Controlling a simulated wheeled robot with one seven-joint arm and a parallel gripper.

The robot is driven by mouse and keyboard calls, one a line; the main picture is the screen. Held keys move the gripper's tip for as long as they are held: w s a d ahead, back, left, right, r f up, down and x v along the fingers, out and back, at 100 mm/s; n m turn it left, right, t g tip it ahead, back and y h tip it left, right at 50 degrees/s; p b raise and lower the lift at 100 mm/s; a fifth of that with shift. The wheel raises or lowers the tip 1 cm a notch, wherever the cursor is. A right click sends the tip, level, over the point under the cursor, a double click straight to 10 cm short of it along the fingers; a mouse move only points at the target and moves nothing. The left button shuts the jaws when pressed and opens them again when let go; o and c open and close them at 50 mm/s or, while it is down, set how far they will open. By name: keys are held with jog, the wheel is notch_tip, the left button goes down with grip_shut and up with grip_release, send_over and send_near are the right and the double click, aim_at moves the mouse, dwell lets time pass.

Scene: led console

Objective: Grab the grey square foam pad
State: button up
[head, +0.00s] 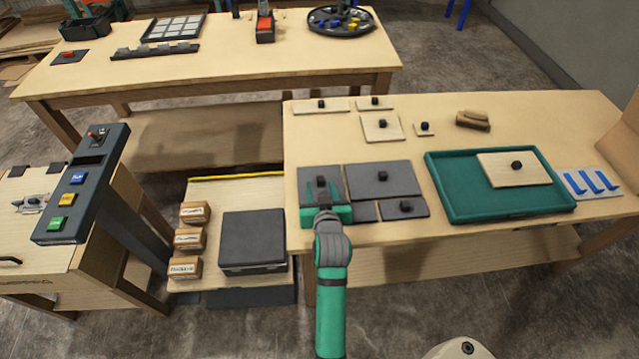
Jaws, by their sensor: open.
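Several flat grey pads lie together on the right table. A roughly square grey pad (307,174) is at the left of the group, with a dark knob on it. A larger grey pad (365,173) with a black knob lies to its right. Two smaller grey pads lie in front: one (363,212) partly beside my gripper and one (415,211) with a black knob. My teal and dark grey gripper (322,186) is open over the left square pad and hides its front part. I cannot tell whether the fingers touch its knob.
A teal tray (450,201) holding a wooden board (498,168) lies to the right. Knobbed wooden boards (376,131) and wooden pieces (472,122) lie behind. A button console (85,175) and a dark box (252,240) stand left. The table's middle has bare room.

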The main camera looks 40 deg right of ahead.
aim_at(321, 179)
jog(key=x, duration=0.3)
jog(key=shift+d+f, duration=0.15)
jog(key=shift+d, duration=0.3)
jog(key=shift+w+d+f, duration=0.15)
jog(key=shift+w+f, duration=0.1)
jog(key=shift+w, duration=0.4)
jog(key=shift+c, duration=0.2)
jog(key=c, duration=0.5)
jog(key=shift+s, duration=0.15)
grip_shut()
